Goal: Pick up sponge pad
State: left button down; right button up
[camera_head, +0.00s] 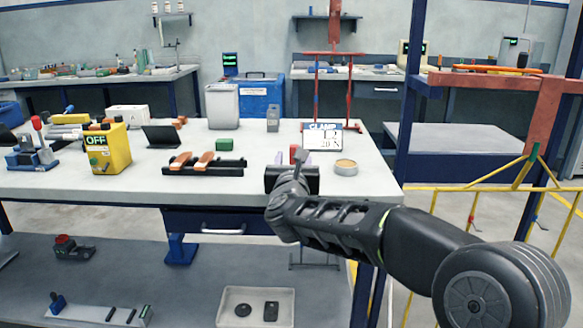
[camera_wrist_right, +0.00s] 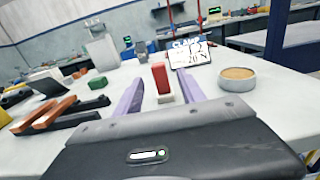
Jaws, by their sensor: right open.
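My right gripper (camera_head: 292,178) reaches over the front edge of the light workbench (camera_head: 130,186). In the right wrist view its two purple fingers (camera_wrist_right: 160,84) are open and spread apart. A small upright red block with a pale base (camera_wrist_right: 160,75) shows between the fingers, with gaps on both sides; its red top also shows in the head view (camera_head: 295,154). I cannot tell for certain which item is the sponge pad. A round dish with a tan pad (camera_wrist_right: 237,76) is to the right of the fingers. A green block (camera_wrist_right: 97,82) is to the left. My left gripper is out of view.
A black rack with orange-brown handles (camera_head: 204,164) lies left of my right gripper. A clamp sign (camera_head: 323,136) stands behind the red block. A yellow box marked OFF (camera_head: 107,148) is farther left. A blue post (camera_head: 409,90) rises right of the bench.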

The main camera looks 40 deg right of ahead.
aim_at(294, 148)
jog(key=shift+x, duration=1.25)
jog(key=shift+p+x, duration=0.35)
jog(key=shift+x, duration=2.3)
grip_shut()
